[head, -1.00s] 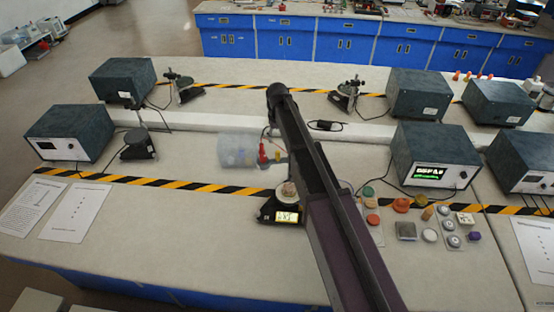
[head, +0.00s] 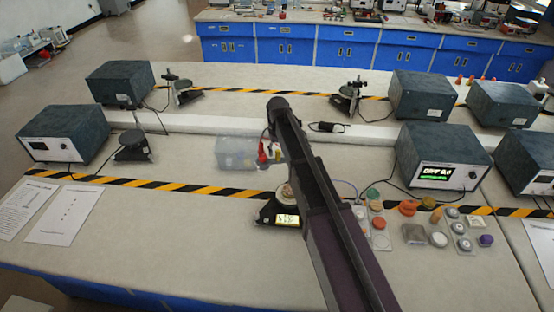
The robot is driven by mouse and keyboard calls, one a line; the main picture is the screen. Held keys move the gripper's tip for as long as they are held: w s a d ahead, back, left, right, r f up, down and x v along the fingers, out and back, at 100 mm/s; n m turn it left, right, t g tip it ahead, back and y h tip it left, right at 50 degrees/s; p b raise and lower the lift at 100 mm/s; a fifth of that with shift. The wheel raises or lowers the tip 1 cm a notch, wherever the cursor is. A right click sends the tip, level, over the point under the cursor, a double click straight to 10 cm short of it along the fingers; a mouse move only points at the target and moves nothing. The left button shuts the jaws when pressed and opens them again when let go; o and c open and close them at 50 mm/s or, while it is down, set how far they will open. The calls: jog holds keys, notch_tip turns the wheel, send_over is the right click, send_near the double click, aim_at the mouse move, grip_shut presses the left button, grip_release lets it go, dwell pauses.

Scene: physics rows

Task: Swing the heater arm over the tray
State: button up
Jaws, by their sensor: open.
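A small black device with a lit yellowish display (head: 287,219) stands at the front edge of the striped tape in the middle of the bench. A pale round piece (head: 284,191) shows at its top, partly behind my arm; I cannot tell whether it is the tray. I cannot make out the heater arm. My dark arm crosses the middle of the view and covers the space right of the device. My gripper is not visible, so its distance to the device cannot be told.
A clear plastic container (head: 235,153) with red and yellow parts beside it lies behind the device. A grey box with a green display (head: 436,171) stands to the right. Several small pots and discs (head: 408,208) lie before it.

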jog(key=shift+f+b, duration=0.8)
jog(key=shift+f, duration=0.25)
grip_shut()
jog(key=shift+a, duration=0.1)
